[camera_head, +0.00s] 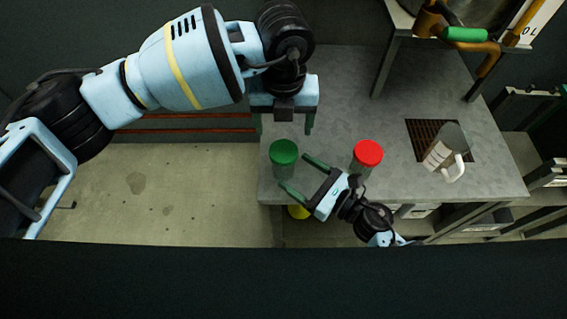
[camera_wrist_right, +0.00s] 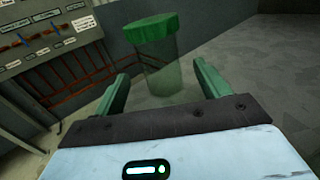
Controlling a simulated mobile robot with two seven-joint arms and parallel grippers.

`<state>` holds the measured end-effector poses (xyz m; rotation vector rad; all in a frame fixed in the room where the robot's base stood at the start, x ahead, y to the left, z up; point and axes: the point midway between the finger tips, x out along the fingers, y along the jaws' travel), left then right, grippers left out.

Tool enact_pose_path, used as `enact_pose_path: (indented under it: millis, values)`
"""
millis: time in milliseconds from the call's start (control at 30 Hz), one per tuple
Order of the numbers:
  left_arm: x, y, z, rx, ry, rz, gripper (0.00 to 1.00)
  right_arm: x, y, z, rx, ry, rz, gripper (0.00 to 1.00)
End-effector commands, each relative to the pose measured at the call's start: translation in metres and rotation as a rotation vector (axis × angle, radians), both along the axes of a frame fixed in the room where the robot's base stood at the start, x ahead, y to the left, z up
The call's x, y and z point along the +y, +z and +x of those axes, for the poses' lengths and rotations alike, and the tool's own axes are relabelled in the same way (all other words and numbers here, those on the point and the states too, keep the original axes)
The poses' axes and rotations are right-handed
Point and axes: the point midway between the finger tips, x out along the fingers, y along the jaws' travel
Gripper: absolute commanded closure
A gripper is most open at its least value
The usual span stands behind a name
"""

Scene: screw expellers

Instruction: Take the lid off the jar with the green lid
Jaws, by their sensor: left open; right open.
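The jar with the green lid (camera_head: 284,152) stands upright on the grey table near its left edge, its clear body below the lid. In the right wrist view the green lid (camera_wrist_right: 151,28) sits on the see-through jar body (camera_wrist_right: 158,72), between and beyond the fingers. My right gripper (camera_head: 298,173) is open, its fingers pointing at the jar from the right; in the wrist view the open fingers (camera_wrist_right: 160,88) show empty space between them. My left gripper (camera_head: 284,130) is open above the jar, fingers pointing down, apart from the lid as far as I can see.
A jar with a red lid (camera_head: 368,153) stands to the right, close to my right gripper. A metal cup (camera_head: 440,154) lies over a dark grate (camera_head: 424,135) further right. The table (camera_head: 345,95) is clear behind the jars. A machine with a green handle (camera_head: 464,34) stands at the back right.

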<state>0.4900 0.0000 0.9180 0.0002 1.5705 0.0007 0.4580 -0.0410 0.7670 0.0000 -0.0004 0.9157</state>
Motion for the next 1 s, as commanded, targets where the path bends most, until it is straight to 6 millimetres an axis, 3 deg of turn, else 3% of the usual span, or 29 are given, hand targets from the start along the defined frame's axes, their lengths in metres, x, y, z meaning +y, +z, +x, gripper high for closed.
enact_pose_path:
  millis: [300,767,1000]
  values:
    - [0.0,0.0,0.0,0.0,0.0,-0.001,0.25,0.035,0.0,0.028,0.001,-0.001,0.001,0.25]
    - [0.0,0.0,0.0,0.0,0.0,-0.001,0.25,0.044,0.0,0.034,0.0,-0.001,0.0,0.25]
    - [0.0,0.0,0.0,0.0,0.0,-0.001,0.25,0.044,0.0,0.034,0.0,-0.001,0.0,0.54]
